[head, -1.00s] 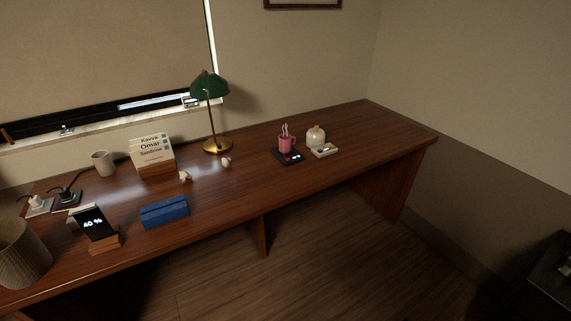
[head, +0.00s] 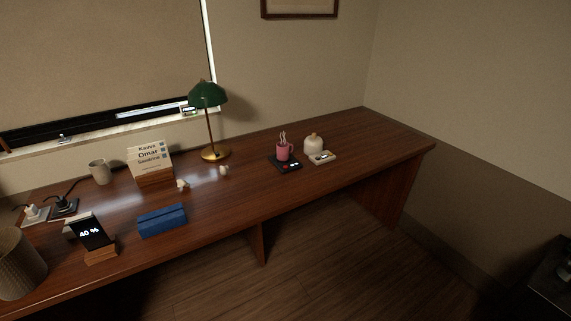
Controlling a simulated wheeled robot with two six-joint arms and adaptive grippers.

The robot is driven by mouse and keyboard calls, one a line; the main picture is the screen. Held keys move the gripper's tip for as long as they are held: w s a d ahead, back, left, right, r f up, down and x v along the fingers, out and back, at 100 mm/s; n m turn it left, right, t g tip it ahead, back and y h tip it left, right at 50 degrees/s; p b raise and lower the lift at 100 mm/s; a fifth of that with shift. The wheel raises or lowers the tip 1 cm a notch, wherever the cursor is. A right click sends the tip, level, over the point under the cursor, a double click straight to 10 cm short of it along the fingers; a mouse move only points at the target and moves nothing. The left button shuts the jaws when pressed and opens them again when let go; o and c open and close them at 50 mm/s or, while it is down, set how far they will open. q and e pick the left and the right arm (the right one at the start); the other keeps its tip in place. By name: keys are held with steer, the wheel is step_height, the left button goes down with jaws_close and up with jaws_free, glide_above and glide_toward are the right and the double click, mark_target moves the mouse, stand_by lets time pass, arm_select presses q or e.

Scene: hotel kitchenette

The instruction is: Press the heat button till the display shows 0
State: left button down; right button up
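A small black warmer pad (head: 287,166) lies on the wooden desk (head: 330,172), right of the lamp. A pink mug (head: 283,152) with what looks like steam or sticks above it stands on the pad. A red spot, which may be the heat button (head: 285,167), and a small lit white display (head: 295,165) show on the pad's front edge. The digits are too small to read. Neither of my grippers is in view.
Right of the mug stand a cream lidded pot (head: 313,143) and a small light tray (head: 322,158). A green lamp (head: 208,95), card holder (head: 154,180), blue box (head: 162,220), phone reading 40 % (head: 90,232) and woven bin (head: 18,262) stand left. The desk's right end is clear.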

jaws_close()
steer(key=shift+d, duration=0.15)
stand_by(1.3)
